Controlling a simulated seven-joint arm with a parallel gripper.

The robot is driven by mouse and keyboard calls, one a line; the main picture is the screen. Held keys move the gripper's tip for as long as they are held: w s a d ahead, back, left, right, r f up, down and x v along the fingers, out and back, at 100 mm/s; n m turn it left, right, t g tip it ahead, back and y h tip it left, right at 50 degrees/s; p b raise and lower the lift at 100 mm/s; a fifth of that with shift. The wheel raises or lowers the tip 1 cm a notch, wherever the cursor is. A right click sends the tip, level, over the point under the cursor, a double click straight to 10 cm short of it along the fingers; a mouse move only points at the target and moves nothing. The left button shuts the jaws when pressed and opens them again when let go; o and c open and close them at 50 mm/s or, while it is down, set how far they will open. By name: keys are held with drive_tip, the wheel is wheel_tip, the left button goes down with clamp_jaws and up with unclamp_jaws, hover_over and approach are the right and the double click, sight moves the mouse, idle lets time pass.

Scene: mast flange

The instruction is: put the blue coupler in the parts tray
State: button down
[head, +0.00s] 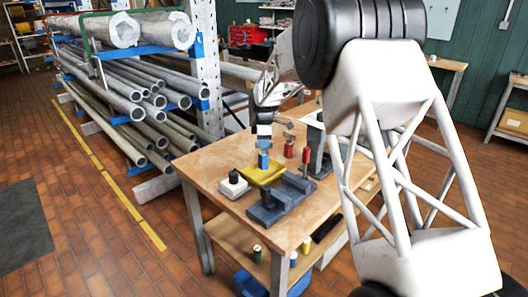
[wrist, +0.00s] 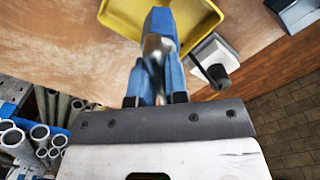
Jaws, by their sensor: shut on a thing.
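The coupler shows as a small blue piece below the fingers, in front of the yellow parts tray (head: 262,180). In the wrist view the blue fingers (wrist: 156,88) close around a shiny metal part, with the blue end of the coupler (wrist: 158,20) beyond them. The yellow tray (wrist: 203,18) lies behind it there. The coupler overlaps the tray in both views; I cannot tell its exact height above it.
A white block with a black knob (head: 233,184) stands left of the tray. A grey-blue fixture (head: 281,204) lies in front, and red-topped pieces (head: 288,148) stand to the right. Pipe racks (head: 140,100) are left of the bench. The bench's near left surface is clear.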

drive_tip(key=shift+f, duration=1.7)
drive_tip(key=shift+f, duration=0.1)
drive_tip(key=c, duration=1.1)
unclamp_jaws()
wheel_tip(320, 180, up, 12)
drive_tip(key=shift+r, duration=0.1)
